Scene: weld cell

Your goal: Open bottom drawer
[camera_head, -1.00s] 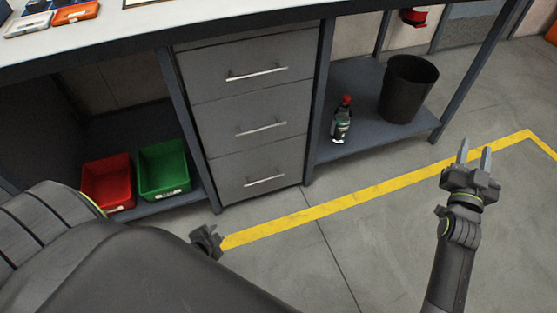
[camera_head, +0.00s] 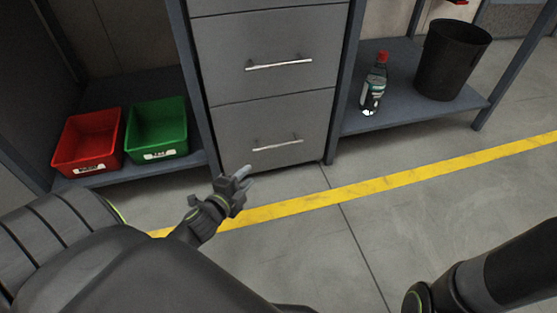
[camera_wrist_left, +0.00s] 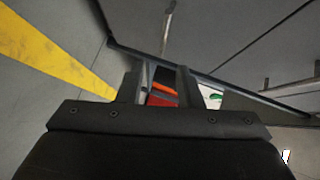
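The bottom drawer (camera_head: 235,128) is the lowest grey front of the cabinet and sits shut, flush with the frame. Its silver bar handle (camera_head: 278,145) runs across the front. In the left wrist view the bottom drawer's handle (camera_wrist_left: 168,32) shows at the top, beyond the fingers. My left gripper (camera_head: 246,177) is low, in front of and below-left of that handle in the head view, apart from it. Its two fingers stand apart and empty in the left wrist view (camera_wrist_left: 164,78). My right arm shows at the lower right; its gripper is out of the picture.
The middle drawer (camera_head: 225,60) above is shut. A red bin (camera_head: 88,142) and a green bin (camera_head: 157,128) stand on the left shelf. A bottle (camera_head: 374,85) and a black waste bin (camera_head: 452,60) stand on the right shelf. Floor with a yellow line (camera_head: 400,178) is clear.

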